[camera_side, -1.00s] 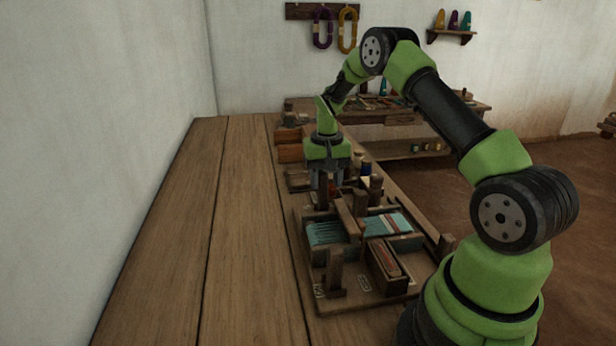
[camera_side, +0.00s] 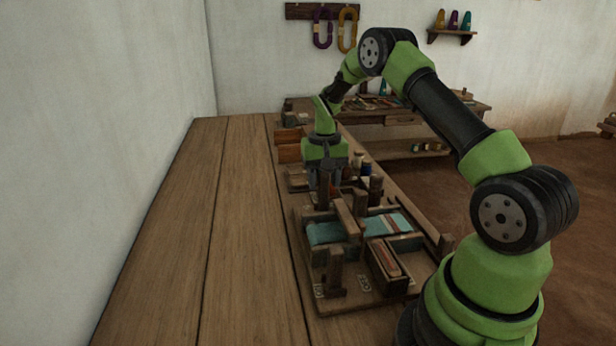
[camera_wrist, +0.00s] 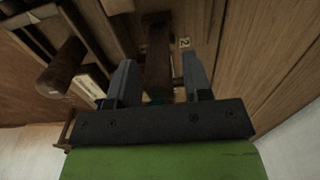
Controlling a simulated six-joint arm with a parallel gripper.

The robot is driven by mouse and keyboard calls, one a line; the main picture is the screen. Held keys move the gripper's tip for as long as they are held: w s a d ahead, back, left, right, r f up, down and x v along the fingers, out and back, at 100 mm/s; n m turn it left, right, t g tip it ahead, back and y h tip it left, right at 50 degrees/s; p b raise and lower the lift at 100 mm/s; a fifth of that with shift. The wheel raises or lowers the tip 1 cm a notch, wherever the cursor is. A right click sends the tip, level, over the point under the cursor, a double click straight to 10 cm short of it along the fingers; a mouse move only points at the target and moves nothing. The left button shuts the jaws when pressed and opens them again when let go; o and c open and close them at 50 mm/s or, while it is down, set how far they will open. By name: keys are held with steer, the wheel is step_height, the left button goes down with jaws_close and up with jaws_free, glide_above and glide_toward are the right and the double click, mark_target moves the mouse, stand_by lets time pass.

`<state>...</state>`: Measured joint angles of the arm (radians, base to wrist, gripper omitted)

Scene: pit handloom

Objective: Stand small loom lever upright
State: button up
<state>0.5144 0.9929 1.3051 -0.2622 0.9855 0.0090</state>
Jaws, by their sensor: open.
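The small loom (camera_side: 368,301) sits on the wooden table, with teal cloth (camera_side: 325,232) stretched across it. A dark wooden lever (camera_side: 323,192) stands at its far left corner and looks close to upright in the side view. In the wrist view the lever (camera_wrist: 158,50) lies between the two fingers, beside a small plate marked 2 (camera_wrist: 184,43). My gripper (camera_side: 324,183) is open and low around this lever; the wrist view shows gaps between the lever and both fingers (camera_wrist: 155,80). A second dark lever (camera_side: 335,270) stands upright at the loom's near left.
A narrow box (camera_side: 388,262) stands on the loom's near right. Several dark posts and a crossbar (camera_side: 347,217) rise close to my gripper. Wooden boxes (camera_side: 289,145) sit behind. The table's left side (camera_side: 190,240) is clear, with a white wall beyond.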

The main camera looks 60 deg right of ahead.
steer(key=shift+o, duration=0.4)
steer(key=shift+r, duration=0.1)
steer(key=shift+r, duration=3.15)
steer(key=shift+r, duration=0.1)
steer(key=s+a+r+n+t, duration=0.25)
steer(key=s+a+r, duration=0.25)
steer(key=a+r, duration=0.8)
steer(key=s+a+r+n+t+y, duration=0.1)
steer(key=s+a+t, duration=0.1)
steer(key=s+a, duration=0.2)
steer(key=s+a+r+n+t+y, duration=0.1)
steer(key=s+a, duration=0.4)
steer(key=s, duration=0.6)
steer(key=shift+a+r+t, duration=0.15)
steer(key=shift+r+t, duration=0.15)
steer(key=shift+t, duration=0.55)
